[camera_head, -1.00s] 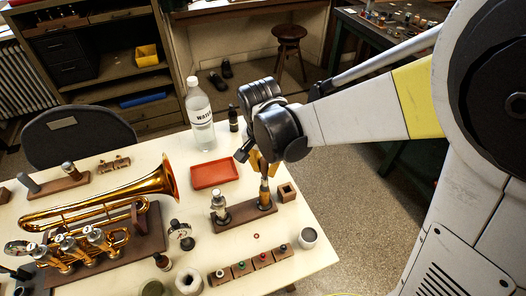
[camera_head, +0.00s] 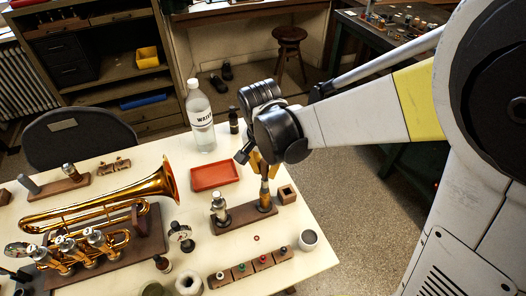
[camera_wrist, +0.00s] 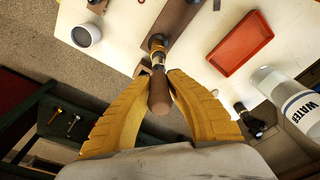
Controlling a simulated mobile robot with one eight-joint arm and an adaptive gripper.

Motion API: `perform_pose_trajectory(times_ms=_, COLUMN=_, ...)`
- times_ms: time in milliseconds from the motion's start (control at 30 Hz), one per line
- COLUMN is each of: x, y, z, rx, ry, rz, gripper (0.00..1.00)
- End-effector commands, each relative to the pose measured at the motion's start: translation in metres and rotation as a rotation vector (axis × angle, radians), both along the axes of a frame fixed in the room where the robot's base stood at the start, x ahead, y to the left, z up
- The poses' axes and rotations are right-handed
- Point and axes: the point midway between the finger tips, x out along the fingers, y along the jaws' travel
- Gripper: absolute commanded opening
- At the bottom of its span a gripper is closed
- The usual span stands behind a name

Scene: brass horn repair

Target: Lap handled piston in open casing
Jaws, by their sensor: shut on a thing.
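The handled piston's brown wooden handle (camera_wrist: 159,92) stands between my yellow gripper fingers in the wrist view. My gripper (camera_wrist: 161,73) is shut on it. Below it, the open casing (camera_wrist: 158,44) stands on a dark wooden block (camera_wrist: 178,16). In the head view my gripper (camera_head: 264,172) is above the casing (camera_head: 265,201), at the right end of the same block (camera_head: 238,219). The piston's lower part appears to be in the casing; how deep it sits is hidden. A silver valve part (camera_head: 220,208) stands at the block's left end.
A red tray (camera_head: 214,177) and water bottle (camera_head: 200,118) stand behind the block. A white cup (camera_head: 308,240) and small wooden box (camera_head: 287,194) are to the right. The trumpet (camera_head: 100,205) lies at left.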

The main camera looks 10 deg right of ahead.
Motion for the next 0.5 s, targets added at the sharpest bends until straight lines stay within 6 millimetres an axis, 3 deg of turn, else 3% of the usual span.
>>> perform_pose_trajectory(times_ms=233, x=0.000, y=0.000, z=-0.004, rx=0.000, ry=0.000, rz=0.029, gripper=0.00)
perform_pose_trajectory(times_ms=500, x=0.000, y=0.000, z=-0.020, rx=0.001, ry=0.000, rz=0.176, gripper=0.00)
